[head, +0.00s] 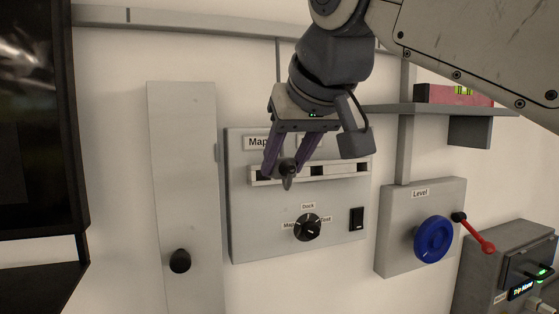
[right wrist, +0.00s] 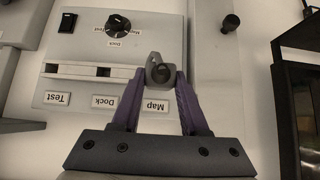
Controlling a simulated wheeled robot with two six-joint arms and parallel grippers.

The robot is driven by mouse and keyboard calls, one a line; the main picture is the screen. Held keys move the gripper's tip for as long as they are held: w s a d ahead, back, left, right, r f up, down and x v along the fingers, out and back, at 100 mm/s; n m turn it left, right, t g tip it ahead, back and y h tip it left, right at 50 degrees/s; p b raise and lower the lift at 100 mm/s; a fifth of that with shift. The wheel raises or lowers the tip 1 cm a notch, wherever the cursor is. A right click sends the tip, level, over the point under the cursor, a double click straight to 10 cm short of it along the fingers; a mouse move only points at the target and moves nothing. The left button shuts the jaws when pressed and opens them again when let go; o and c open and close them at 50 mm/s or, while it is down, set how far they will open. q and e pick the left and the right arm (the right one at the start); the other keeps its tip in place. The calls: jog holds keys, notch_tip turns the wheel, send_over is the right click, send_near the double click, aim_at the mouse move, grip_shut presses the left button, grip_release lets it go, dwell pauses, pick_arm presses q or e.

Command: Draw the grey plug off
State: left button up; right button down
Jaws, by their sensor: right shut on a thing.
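The grey plug (head: 287,172) is between the fingertips of my right gripper (head: 286,166), in front of the left part of a pale socket strip (head: 340,170). The right wrist view also shows the plug (right wrist: 158,72), with its round end towards the camera and the purple fingers (right wrist: 155,78) shut on its two sides. The plug and fingers hide part of the strip behind them, so I cannot tell whether the plug still sits in a socket. Two dark sockets show to the right of it in the head view. My left gripper is not in view.
Below the strip are a black selector knob (head: 308,228) and a black switch (head: 357,218). A grey door with a black knob (head: 180,261) is at left. A blue wheel (head: 433,240) and red lever (head: 479,236) are at right. A shelf (head: 440,108) is above them.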

jog(key=shift+r+p, duration=2.25)
jog(key=shift+r, duration=0.35)
